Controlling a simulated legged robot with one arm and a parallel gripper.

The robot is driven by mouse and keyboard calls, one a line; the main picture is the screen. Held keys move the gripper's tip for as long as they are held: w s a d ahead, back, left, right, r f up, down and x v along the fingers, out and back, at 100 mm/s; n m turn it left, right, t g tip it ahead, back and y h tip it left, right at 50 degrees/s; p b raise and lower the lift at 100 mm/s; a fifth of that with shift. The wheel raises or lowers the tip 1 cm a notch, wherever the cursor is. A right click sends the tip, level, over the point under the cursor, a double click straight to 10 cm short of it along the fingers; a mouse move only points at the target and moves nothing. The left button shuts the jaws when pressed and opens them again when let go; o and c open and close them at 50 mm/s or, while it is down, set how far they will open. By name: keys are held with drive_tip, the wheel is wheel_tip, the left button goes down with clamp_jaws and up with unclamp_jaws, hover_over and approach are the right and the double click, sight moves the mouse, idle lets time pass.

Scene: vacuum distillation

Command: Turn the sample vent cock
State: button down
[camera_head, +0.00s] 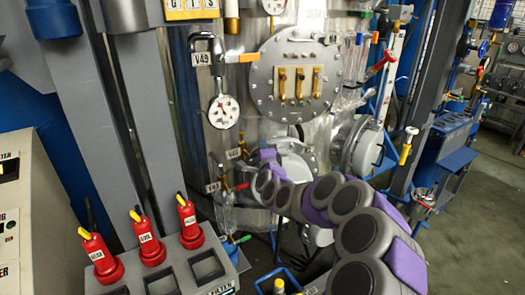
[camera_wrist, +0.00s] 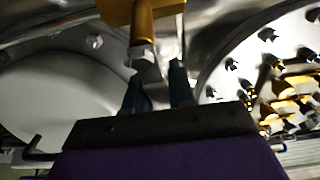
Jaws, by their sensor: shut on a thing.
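A cock with a yellow-orange part (camera_wrist: 143,22) and a grey metal part below it shows at the top of the wrist view. My gripper (camera_wrist: 157,76) has its two dark fingers at the grey metal part, shut on the cock. No tag shows in the wrist view to name the cock. In the head view, my grey and purple arm reaches from the lower right to the vessel's lower side, near small tagged valves (camera_head: 233,154). The fingertips and their contact are too small or hidden to make out there.
A round bolted flange with yellow fittings (camera_head: 298,103) is above my arm. A dial gauge (camera_head: 223,111) hangs at its left. Another round flange (camera_head: 363,147) stands close at the right.

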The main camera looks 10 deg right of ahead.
drive_tip(key=shift+f, duration=0.3)
drive_tip(key=c, duration=1)
unclamp_jaws()
drive_tip(key=shift+w+d, duration=0.1)
drive_tip(key=shift+c, duration=0.2)
drive_tip(key=shift+r, duration=0.1)
drive_tip(key=shift+s, duration=0.2)
drive_tip(key=s+a+b, duration=0.1)
drive_tip(key=s+b, duration=0.7)
drive_tip(key=s, duration=0.8)
drive_tip(key=shift+s+a, duration=0.2)
drive_tip(key=shift+s, duration=0.2)
drive_tip(key=shift+s, duration=0.1)
